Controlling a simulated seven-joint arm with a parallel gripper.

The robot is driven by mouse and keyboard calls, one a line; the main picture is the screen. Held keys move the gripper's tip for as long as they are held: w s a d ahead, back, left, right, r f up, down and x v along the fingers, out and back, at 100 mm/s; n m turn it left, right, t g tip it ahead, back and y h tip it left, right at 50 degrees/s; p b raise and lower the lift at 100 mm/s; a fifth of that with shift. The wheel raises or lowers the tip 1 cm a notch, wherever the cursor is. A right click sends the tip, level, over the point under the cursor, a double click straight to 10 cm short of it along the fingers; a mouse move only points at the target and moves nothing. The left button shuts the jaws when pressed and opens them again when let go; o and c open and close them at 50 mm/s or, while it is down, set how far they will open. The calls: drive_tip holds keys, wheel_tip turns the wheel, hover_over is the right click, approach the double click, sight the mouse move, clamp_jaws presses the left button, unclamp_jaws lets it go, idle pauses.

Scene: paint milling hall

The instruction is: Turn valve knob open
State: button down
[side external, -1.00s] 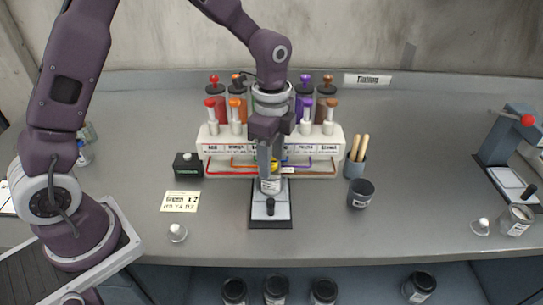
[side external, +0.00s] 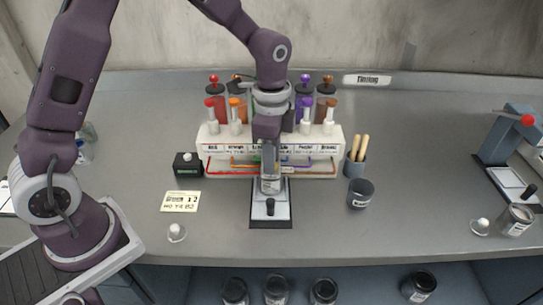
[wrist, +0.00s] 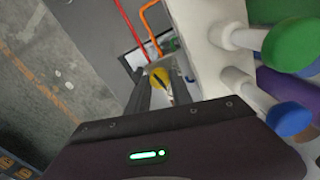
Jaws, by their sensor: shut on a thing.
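A yellow round knob with a dark mark (wrist: 158,77) shows between my fingertips in the wrist view; I take it for the valve knob. My gripper (side external: 270,178) points down in front of the white dispenser rack (side external: 220,146) and is shut on this knob. In the side view my gripper hides the knob. A labelled jar (side external: 270,187) stands just below, on a small pale platform with a black knob (side external: 270,212). How far the valve is turned cannot be seen.
Red-, orange-, purple- and brown-topped handles stand on the rack; green (wrist: 291,44) and blue (wrist: 289,119) ones are close beside my gripper. A black box (side external: 187,165), a card (side external: 181,202), a dark cup (side external: 361,193) and a stick holder (side external: 356,165) are nearby. The bench front is mostly clear.

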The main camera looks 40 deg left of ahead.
drive_tip(key=n, duration=0.3)
drive_tip(key=shift+n, duration=0.4)
drive_tip(key=n, duration=0.4)
drive_tip(key=shift+n, duration=0.3)
drive_tip(key=n, duration=0.3)
drive_tip(key=shift+w, duration=0.1)
drive_tip(key=shift+n, duration=2)
drive_tip(key=shift+a, duration=0.1)
drive_tip(key=c, duration=1.1)
unclamp_jaws()
drive_tip(key=shift+c, duration=0.2)
wheel_tip(320, 180, up, 7)
drive_tip(key=shift+r, duration=0.1)
